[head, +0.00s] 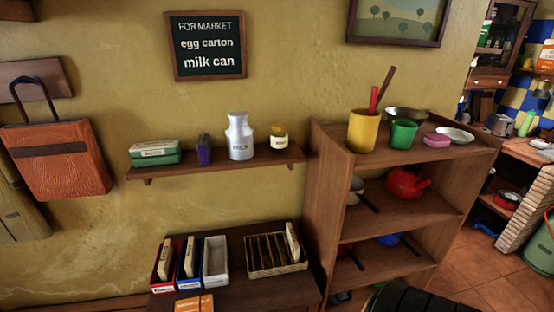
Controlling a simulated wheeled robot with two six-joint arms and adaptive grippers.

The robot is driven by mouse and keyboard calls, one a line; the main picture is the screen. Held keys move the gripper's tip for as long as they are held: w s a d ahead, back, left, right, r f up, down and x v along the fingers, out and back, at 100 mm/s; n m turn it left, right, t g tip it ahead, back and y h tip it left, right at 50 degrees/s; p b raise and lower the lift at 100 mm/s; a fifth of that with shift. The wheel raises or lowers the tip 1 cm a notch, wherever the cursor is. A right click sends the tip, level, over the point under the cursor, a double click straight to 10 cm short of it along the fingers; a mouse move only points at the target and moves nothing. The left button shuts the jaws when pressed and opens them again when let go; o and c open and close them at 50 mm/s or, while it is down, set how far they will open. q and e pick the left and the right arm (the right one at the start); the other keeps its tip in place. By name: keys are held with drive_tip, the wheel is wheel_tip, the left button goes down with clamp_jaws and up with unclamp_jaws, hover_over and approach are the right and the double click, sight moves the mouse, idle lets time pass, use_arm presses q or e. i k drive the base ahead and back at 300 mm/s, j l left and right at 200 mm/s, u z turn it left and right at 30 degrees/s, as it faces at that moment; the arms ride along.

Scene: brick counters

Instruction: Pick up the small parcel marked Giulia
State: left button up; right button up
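I cannot make out a parcel marked Giulia in the head view. An orange item (194,304) lies at the bottom edge, partly cut off, and no name on it is readable. Upright cream-coloured items stand in a red bin (158,288) and a blue bin (188,285) on the low dark cabinet, and another (292,242) stands in a slotted wooden rack (278,269). The bin labels are too small to read. Neither of my grippers is in view.
A wall shelf (216,164) holds a green carton (154,152), a purple item (204,150), a milk can (239,137) and a jar (279,138). A pale bin (215,262) stands beside the blue one. A wooden shelf unit (400,233) with kitchenware stands to the right.

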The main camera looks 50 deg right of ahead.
sight(294, 248)
drive_tip(key=z, duration=1.6)
